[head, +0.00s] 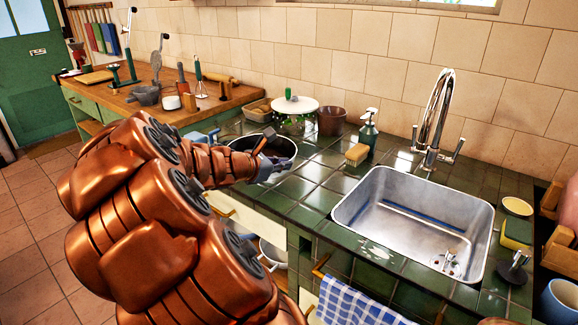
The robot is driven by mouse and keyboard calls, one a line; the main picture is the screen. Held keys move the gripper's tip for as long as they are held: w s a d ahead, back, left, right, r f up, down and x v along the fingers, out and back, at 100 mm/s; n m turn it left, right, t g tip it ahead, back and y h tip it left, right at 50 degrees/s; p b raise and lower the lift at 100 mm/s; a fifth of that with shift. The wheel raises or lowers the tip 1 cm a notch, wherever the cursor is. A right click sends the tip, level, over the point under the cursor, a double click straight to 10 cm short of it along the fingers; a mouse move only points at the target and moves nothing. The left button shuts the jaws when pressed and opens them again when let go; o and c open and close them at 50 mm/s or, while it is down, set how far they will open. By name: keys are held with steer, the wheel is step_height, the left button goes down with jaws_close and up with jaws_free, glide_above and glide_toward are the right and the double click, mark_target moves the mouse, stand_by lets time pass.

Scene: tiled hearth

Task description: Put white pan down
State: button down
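A round pan (289,146) with a thin pale rim and a dark inside is on or just above the green tiled counter (318,167), left of the sink. I cannot tell whether its base touches the tiles. My gripper (272,170) is at the pan's near side, overlapping its rim in the head view.
A steel sink (357,205) with a tall tap (437,115) is on the right. A sponge (356,154), soap bottle (368,131), brown pot (331,121) and white-lidded glass container (295,106) stand near the pan. A wooden worktop (215,100) holds utensils at the left.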

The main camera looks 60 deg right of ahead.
steer(key=s, duration=0.2)
steer(key=s+f+m+g, duration=0.1)
steer(key=s, duration=0.1)
steer(key=s+m+g+b, duration=0.1)
steer(key=s, duration=0.1)
steer(key=shift+s+d+f+y, duration=0.2)
steer(key=shift+s+d+y, duration=0.05)
steer(key=shift+s+y, duration=0.15)
steer(key=w+d, duration=0.2)
steer(key=d, duration=0.2)
steer(key=w+d+f, duration=0.1)
steer(key=w+d, duration=0.1)
steer(key=d, duration=0.3)
steer(key=w+d, duration=0.2)
steer(key=d, duration=0.3)
steer(key=shift+w+d+f+p, duration=0.15)
steer(key=shift+f+p, duration=0.1)
steer(key=shift+p, duration=0.1)
steer(key=shift+f, duration=1.7)
steer(key=shift+f+b, duration=0.1)
steer(key=shift+b, duration=0.2)
steer(key=c, duration=1.3)
jaws_free()
steer(key=shift+f, duration=0.1)
steer(key=shift+r, duration=0.2)
steer(key=v, duration=1)
steer(key=shift+w, duration=0.25)
steer(key=shift+p+v, duration=0.3)
steer(key=shift+v, duration=0.6)
